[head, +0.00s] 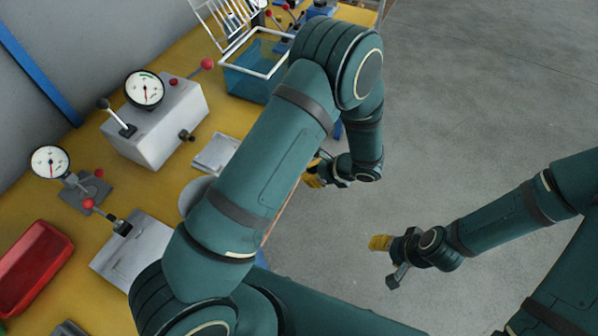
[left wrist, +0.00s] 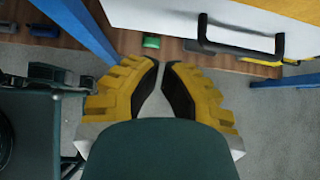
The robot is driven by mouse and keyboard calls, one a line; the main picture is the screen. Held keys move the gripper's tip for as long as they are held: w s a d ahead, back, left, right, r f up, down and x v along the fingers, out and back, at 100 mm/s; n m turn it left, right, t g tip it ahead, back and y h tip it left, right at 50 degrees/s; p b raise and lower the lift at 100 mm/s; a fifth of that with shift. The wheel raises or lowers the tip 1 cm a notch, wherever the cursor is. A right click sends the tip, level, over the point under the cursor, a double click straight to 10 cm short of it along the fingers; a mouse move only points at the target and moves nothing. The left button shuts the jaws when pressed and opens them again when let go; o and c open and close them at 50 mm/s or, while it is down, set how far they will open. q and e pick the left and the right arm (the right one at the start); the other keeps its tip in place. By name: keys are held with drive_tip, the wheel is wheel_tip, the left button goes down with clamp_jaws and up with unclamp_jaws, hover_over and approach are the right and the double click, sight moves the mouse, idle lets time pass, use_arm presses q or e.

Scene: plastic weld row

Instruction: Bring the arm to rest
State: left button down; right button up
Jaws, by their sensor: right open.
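My left gripper (head: 313,174) hangs past the front edge of the yellow bench, below the bent left arm, and is partly hidden in the head view. In the left wrist view its two yellow fingers (left wrist: 161,64) come nearly together at the tips, with nothing seen between them. My right gripper (head: 382,258) is over the bare grey floor, well away from the bench. It is open, and I see nothing in it. My left arm reaches across the middle of the head view and hides part of the bench.
The yellow bench (head: 75,222) carries a grey gauge box (head: 160,135), a red tray (head: 34,265), a blue basket (head: 247,83) and a second gauge (head: 50,161). In the left wrist view, a black handle (left wrist: 240,42) and a blue post (left wrist: 82,24) are close by. Floor at right is clear.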

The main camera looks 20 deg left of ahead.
use_arm(q)
drive_tip(key=v, duration=0.5)
drive_tip(key=shift+d+r+p, duration=0.1)
drive_tip(key=shift+p, duration=0.3)
drive_tip(key=shift+s, duration=0.1)
drive_tip(key=s+f+n+h, duration=0.2)
drive_tip(key=s+n+h, duration=0.4)
drive_tip(key=n, duration=0.4)
drive_tip(key=s+d+f+n+t+h, duration=0.1)
drive_tip(key=s+f+n+h, duration=0.2)
drive_tip(key=s+n+h, duration=0.3)
drive_tip(key=n, duration=0.4)
drive_tip(key=shift+s+d+f+h, duration=0.3)
drive_tip(key=shift+h, duration=0.1)
